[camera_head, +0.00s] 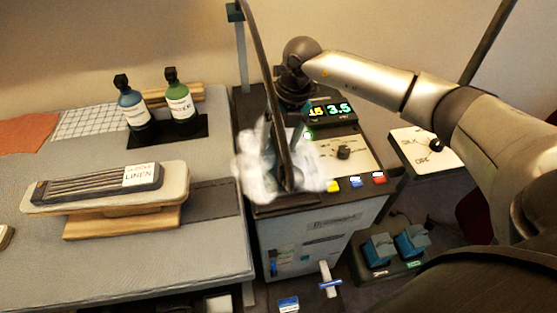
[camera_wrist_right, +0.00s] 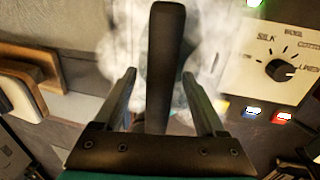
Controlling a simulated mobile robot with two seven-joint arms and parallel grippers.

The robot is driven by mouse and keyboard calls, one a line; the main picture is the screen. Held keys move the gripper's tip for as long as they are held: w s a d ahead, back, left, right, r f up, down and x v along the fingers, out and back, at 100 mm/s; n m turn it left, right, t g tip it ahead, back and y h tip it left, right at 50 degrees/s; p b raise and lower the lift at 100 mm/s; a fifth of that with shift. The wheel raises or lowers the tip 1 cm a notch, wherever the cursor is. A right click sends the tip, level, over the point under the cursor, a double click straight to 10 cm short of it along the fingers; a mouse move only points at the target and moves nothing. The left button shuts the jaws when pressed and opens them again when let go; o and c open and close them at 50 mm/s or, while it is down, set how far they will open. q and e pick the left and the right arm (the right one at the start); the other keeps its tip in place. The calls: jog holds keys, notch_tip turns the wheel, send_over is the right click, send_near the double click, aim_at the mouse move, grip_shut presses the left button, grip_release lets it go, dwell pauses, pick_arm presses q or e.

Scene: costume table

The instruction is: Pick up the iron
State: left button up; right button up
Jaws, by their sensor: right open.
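The iron (camera_head: 264,148) is on top of the steam station, largely hidden by white steam and my right gripper. My right gripper (camera_head: 288,128) reaches down to it from above. In the right wrist view, a dark upright bar that looks like the iron's handle (camera_wrist_right: 165,50) lies between the two fingers of my right gripper (camera_wrist_right: 160,82). The fingers are open, with a gap visible on each side of the bar. The iron's body behind the bar is blurred by steam. My left gripper is not in view.
The station has a lit display (camera_head: 331,112), a knob (camera_head: 344,153) and coloured buttons (camera_head: 355,183). A dark pole or hose rises beside my gripper. To the left, the ironing table (camera_head: 110,275) holds two bottles (camera_head: 180,103) and a padded board (camera_head: 175,185).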

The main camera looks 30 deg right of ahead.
jog(key=shift+f, duration=0.2)
dwell(0.4)
grip_shut()
dwell(0.4)
dwell(0.8)
jog(key=shift+w+r, duration=0.1)
